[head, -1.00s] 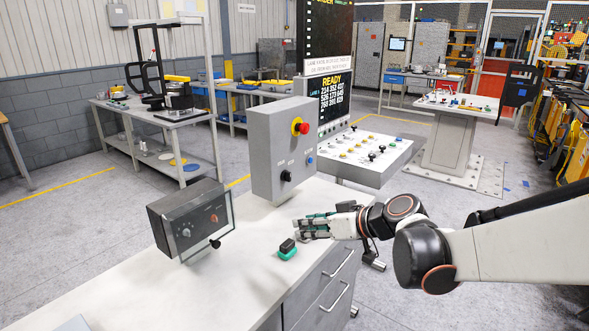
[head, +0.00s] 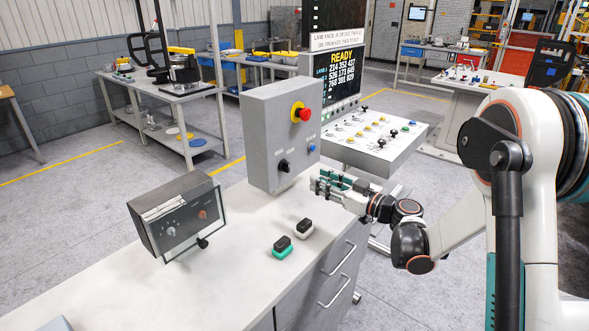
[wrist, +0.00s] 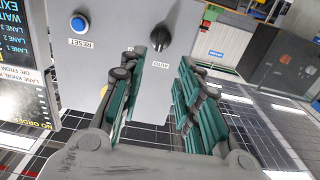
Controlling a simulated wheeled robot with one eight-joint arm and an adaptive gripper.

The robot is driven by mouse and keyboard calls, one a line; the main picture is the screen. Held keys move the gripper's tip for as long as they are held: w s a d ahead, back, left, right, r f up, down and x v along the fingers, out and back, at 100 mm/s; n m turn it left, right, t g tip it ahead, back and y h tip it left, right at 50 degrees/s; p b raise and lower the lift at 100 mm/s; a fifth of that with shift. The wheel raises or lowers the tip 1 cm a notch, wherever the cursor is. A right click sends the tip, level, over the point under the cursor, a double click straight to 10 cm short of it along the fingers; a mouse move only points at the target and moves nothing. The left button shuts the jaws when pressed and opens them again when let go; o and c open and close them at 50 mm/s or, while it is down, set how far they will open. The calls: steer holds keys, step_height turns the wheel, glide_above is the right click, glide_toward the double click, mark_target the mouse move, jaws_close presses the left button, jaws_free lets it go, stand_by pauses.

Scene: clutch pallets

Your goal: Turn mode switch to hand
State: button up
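The mode switch is a black rotary knob (head: 284,166) on the front of a grey control box (head: 268,150), below a red emergency button on a yellow ring. It also shows as a black knob (wrist: 159,38) in the wrist view, with an AUTO label beside it. Other labels near it are too small or hidden to read. My gripper (head: 325,183) is in front of the box, to the right of the knob in the head view. In the wrist view my gripper (wrist: 165,72) has its two green-padded fingers apart, with the knob beyond the gap, apparently untouched.
A blue RESET button (wrist: 79,23) sits beside the knob. A smaller dark control box (head: 180,217) stands at left on the white bench (head: 130,290). Two small black-topped blocks, one green-based (head: 282,247) and one white-based (head: 304,228), lie in front. A sloped button console (head: 372,140) stands behind.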

mark_target(289, 167)
steer(key=b+x, duration=0.2)
steer(key=x, duration=0.9)
steer(key=shift+w+a, duration=0.25)
jaws_close()
